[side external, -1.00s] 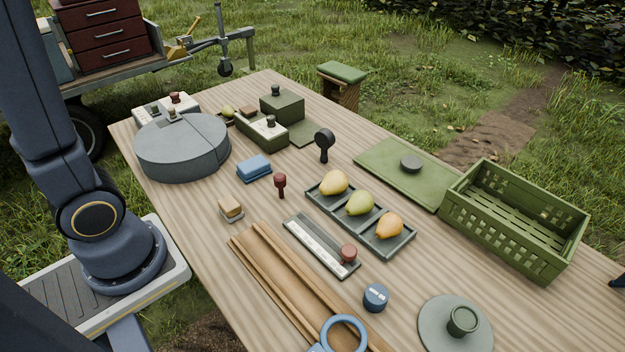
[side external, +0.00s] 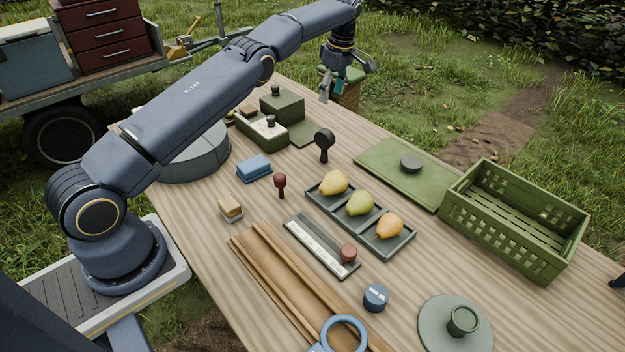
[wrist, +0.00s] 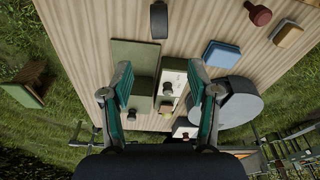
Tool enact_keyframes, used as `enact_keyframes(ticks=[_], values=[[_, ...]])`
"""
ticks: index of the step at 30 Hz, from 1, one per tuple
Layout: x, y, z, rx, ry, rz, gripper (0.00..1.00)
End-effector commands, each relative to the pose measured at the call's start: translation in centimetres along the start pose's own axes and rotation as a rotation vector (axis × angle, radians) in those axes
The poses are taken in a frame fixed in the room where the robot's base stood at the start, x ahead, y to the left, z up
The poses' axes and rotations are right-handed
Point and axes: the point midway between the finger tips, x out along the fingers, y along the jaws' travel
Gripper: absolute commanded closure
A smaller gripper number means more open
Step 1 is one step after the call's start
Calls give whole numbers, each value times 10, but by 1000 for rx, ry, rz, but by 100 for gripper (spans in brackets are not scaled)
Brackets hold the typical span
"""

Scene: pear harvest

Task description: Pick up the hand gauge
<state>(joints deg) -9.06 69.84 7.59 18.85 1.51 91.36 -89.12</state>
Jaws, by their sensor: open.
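I cannot tell for certain which item is the hand gauge. A blue ring-shaped tool (side external: 344,318) lies at the front edge of the side view, partly cut off, over the wooden channel. A dark round-headed paddle (side external: 324,143) stands upright near the table's middle and also shows at the top of the wrist view (wrist: 158,20). My gripper (side external: 346,88) is open and empty, above the table's far end near the stool. In the wrist view my gripper (wrist: 160,82) has its fingers spread on either side of the green boxes, touching nothing visible.
Green boxes with knobs (side external: 283,104) stand at the far end, beside a grey drum (side external: 195,155). A tray (side external: 372,238) with three pears lies mid-table. A ruled grey board (side external: 305,240), a green crate (side external: 548,262) and a green mat (side external: 390,165) lie around it.

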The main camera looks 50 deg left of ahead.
Motion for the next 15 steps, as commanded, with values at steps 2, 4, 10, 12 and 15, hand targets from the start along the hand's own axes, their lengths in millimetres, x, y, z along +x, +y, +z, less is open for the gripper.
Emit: enact_keyframes(ticks=[2,4,10,12,15], values=[[10,-2,1,1,-1,-5,40],[24,-2,1,2,-1,-6,40],[71,-2,0,2,0,-4,40],[84,-2,0,2,0,-3,40],[95,-1,1,2,0,-1,40]])
